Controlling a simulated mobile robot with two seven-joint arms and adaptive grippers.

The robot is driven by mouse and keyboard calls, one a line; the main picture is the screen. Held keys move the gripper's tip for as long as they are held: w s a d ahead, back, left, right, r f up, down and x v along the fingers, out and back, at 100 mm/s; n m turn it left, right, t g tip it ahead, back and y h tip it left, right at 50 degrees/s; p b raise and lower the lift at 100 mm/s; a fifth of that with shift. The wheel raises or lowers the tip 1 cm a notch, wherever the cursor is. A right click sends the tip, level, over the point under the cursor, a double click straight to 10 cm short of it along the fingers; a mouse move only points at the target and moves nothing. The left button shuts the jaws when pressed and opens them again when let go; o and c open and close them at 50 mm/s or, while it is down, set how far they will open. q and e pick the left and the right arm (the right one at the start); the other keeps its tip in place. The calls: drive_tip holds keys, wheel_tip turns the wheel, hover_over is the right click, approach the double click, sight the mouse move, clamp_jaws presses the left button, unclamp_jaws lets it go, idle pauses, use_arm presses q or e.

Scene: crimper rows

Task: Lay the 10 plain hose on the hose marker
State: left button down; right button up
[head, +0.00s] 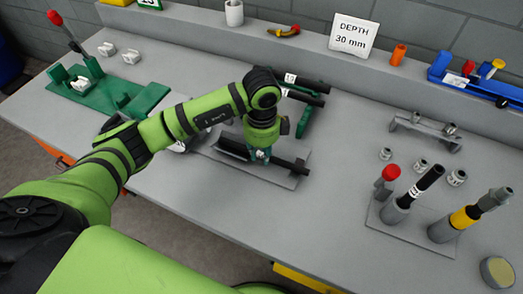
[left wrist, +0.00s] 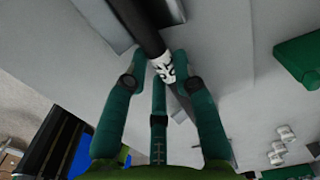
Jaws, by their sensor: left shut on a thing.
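My left gripper (head: 260,154) points down and is shut on a black hose (head: 291,163) near its middle. The hose lies low along a flat grey plate (head: 288,182) with a dark raised part; I cannot tell whether it touches it. In the left wrist view the fingers (left wrist: 161,66) close around the hose (left wrist: 146,35) at a white label with dark print, which I cannot read. The fingers hide part of the hose. Other black hoses (head: 306,84) with white labels lie in a green rack (head: 306,122) behind my gripper. My right gripper is not in view.
At right, a grey stand (head: 400,232) holds a red-topped tool, a black hose and a yellow-banded tool. Small metal fittings (head: 421,165) stand near it. A green fixture (head: 110,92) sits at far left. A "DEPTH 30 mm" sign (head: 353,36) stands on the back ledge.

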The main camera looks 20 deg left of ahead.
use_arm(q)
drive_tip(key=c, duration=0.9)
unclamp_jaws()
drive_tip(key=shift+r, duration=0.2)
wheel_tip(320, 180, up, 8)
drive_tip(key=shift+f, duration=0.15)
